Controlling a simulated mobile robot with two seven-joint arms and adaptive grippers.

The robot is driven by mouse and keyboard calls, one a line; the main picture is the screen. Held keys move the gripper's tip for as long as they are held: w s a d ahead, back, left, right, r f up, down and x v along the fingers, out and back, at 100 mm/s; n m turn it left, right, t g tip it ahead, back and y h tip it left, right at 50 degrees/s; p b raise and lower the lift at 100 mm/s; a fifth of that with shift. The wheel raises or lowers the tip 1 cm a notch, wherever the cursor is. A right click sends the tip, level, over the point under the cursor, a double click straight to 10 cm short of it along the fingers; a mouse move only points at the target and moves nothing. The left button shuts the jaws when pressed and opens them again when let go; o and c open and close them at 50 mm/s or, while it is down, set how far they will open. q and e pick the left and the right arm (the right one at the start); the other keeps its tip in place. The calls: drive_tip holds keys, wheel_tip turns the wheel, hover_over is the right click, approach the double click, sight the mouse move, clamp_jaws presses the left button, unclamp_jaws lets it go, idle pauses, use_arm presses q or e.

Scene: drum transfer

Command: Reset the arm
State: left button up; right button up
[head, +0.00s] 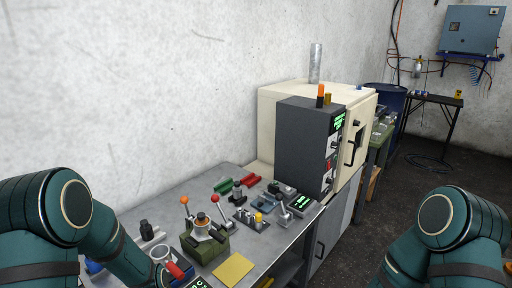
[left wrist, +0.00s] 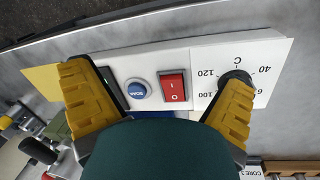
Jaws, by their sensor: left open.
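My left arm (head: 110,240) comes in from the lower left of the head view and bends down over the bench's near end. Its gripper shows in the left wrist view (left wrist: 155,85), with two yellow fingers wide apart and nothing held between them. Behind the fingers is a white control panel (left wrist: 192,60) with a blue round button (left wrist: 137,88), a red rocker switch (left wrist: 172,87) and a dark dial knob (left wrist: 236,78) with temperature numbers. Whether the fingers touch the panel cannot be told. My right arm (head: 450,235) is bent at the lower right, and its gripper is out of frame.
Open floor (head: 415,170) lies to the right.

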use_arm(q)
drive_tip(key=s+d+f+m+t+h, duration=0.15)
drive_tip(key=s+d+f+m, duration=0.3)
drive_tip(key=s+d, duration=0.65)
wheel_tip(320, 180, down, 10)
drive_tip(key=b, duration=0.9)
drive_tip(key=shift+d+r+n+h+b, duration=0.15)
drive_tip(key=shift+d+n+h+b, duration=0.2)
drive_tip(key=shift+h, duration=0.1)
use_arm(e)
wheel_tip(320, 180, down, 10)
drive_tip(key=s, duration=0.1)
drive_tip(key=shift+a, duration=0.25)
